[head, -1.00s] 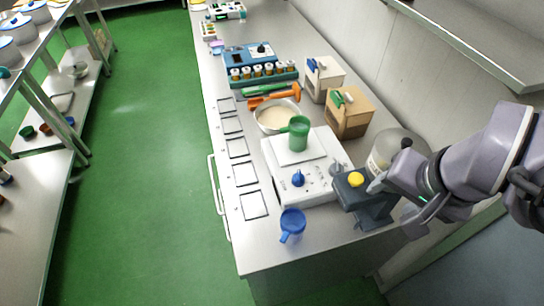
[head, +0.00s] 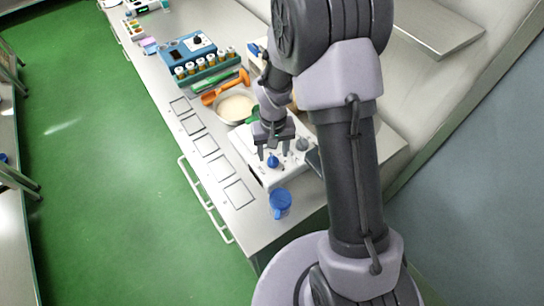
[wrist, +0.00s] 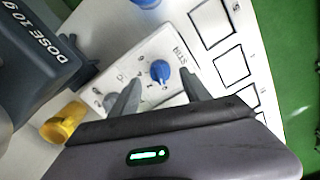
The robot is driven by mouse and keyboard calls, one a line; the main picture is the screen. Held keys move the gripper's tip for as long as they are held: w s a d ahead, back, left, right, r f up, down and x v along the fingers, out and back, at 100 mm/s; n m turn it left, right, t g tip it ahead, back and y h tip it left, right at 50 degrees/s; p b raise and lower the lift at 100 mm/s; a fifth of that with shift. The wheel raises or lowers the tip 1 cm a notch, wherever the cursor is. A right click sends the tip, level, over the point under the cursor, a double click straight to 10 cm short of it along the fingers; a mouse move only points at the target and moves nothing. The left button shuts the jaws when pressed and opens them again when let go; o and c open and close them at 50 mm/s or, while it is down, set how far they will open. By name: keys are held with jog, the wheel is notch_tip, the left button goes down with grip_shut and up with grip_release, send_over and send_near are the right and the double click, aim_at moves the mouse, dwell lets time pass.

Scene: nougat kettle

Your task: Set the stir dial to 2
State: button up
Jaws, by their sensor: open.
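The stir dial is a blue knob (head: 272,160) on the sloped front of the white stirrer plate (head: 267,181). In the wrist view the stir dial (wrist: 160,71) sits on the white panel (wrist: 135,70), beside the printed word STIR and a ring of small marks. I cannot tell which mark it points at. My gripper (head: 267,152) is open over the front of the stirrer. In the wrist view my gripper's fingertips (wrist: 161,76) stand apart, one on each side of the knob in the picture. I see no contact with it.
A blue jug (head: 280,204) stands near the bench's front corner. A grey dispenser marked DOSE 10 g (wrist: 40,50) and a yellow part (wrist: 64,123) are close beside the stirrer. A pan (head: 236,107) is behind it. Square outlines mark the clear bench edge.

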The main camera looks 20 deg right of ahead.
aim_at(273, 161)
jog(key=shift+f, duration=1.45)
grip_shut()
